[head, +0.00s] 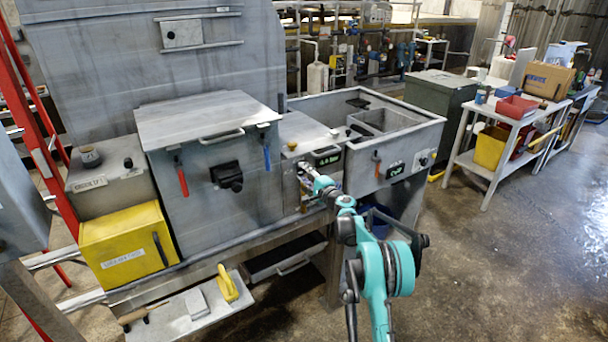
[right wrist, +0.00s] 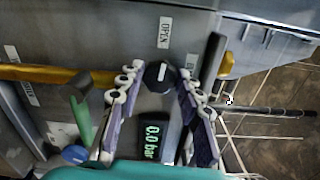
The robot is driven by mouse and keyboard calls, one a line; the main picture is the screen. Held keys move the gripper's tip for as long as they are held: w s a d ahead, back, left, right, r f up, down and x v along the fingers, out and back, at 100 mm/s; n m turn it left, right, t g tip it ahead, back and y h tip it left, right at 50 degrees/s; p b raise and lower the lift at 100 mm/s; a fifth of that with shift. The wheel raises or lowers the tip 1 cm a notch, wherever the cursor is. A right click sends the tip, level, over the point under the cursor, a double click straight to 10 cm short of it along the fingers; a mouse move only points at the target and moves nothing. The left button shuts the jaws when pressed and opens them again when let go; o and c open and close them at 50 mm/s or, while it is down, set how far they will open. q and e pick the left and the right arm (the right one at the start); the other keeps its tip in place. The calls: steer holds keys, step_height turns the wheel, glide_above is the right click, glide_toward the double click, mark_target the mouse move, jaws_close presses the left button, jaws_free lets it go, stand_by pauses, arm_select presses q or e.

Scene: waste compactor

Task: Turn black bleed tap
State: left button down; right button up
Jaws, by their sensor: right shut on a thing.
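The black bleed tap (right wrist: 160,76) is a round knob with a pale mark on its face, on a grey metal panel. An OPEN label (right wrist: 165,32) and a second small label (right wrist: 191,66) are beside it. My right gripper (right wrist: 158,84) is shut on the tap, one finger on each side. In the head view my right gripper (head: 305,175) reaches the front of the grey machine and hides the tap. A display (right wrist: 151,139) reading 0.0 bar is close by in the wrist view. My left gripper is not in view.
A lidded compactor box (head: 212,160) with red and blue handles stands left of the gripper. An open grey sink-like bin (head: 390,125) is to the right. A yellow box (head: 126,247) and a low tray (head: 190,312) are at the lower left.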

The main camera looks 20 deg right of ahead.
stand_by(0.3)
steer(key=o, duration=1.2)
steer(key=shift+c, duration=0.2)
steer(key=shift+s, duration=0.1)
steer(key=v, duration=1.1)
steer(key=shift+s, duration=0.4)
steer(key=shift+d, duration=0.15)
